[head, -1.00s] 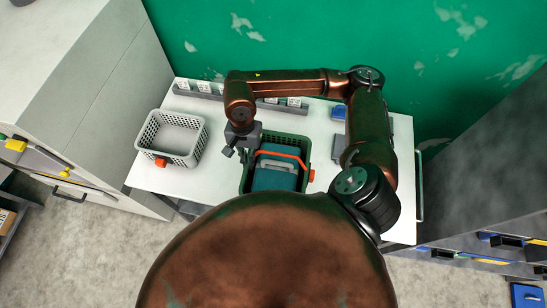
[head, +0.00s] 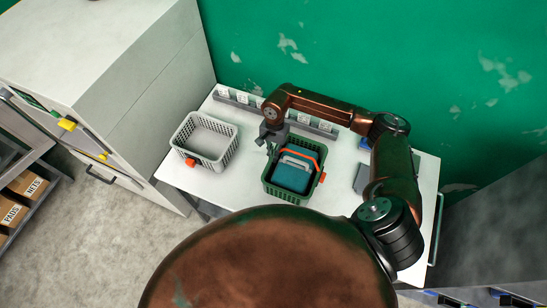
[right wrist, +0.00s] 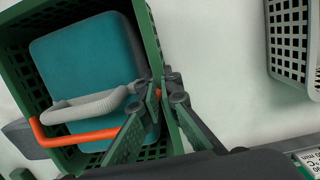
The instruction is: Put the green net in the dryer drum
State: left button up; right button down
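A green mesh basket (head: 269,184) with an orange handle stands on the white table. It also shows in the right wrist view (right wrist: 150,38). A teal, soft-looking piece with a grey handle (head: 290,178) lies in it and fills much of it; I cannot tell whether this piece is the green net. My right gripper (head: 268,143) is at the basket's far left corner. My left gripper is out of view.
A grey empty-looking basket (head: 212,128) stands left on the table (head: 180,178). A rack of labelled slots (head: 242,98) runs along the back. A tall grey machine (head: 130,90) with a yellow-marked front is at left. Boxes marked NETS (head: 30,183) and PADS (head: 12,212) sit on a shelf.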

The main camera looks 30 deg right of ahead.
aim_at(274, 166)
jog(key=f, duration=0.1)
jog(key=f+p, duration=0.1)
jog(key=f, duration=0.1)
jog(key=shift+w+d+f+p, duration=0.15)
jog(key=shift+w+f+p, duration=0.15)
jog(key=shift+p, duration=0.05)
jog(key=shift+f, duration=0.2)
jog(key=c, duration=2.2)
grip_release()
jog(key=shift+o, duration=0.2)
jog(key=shift+s, duration=0.1)
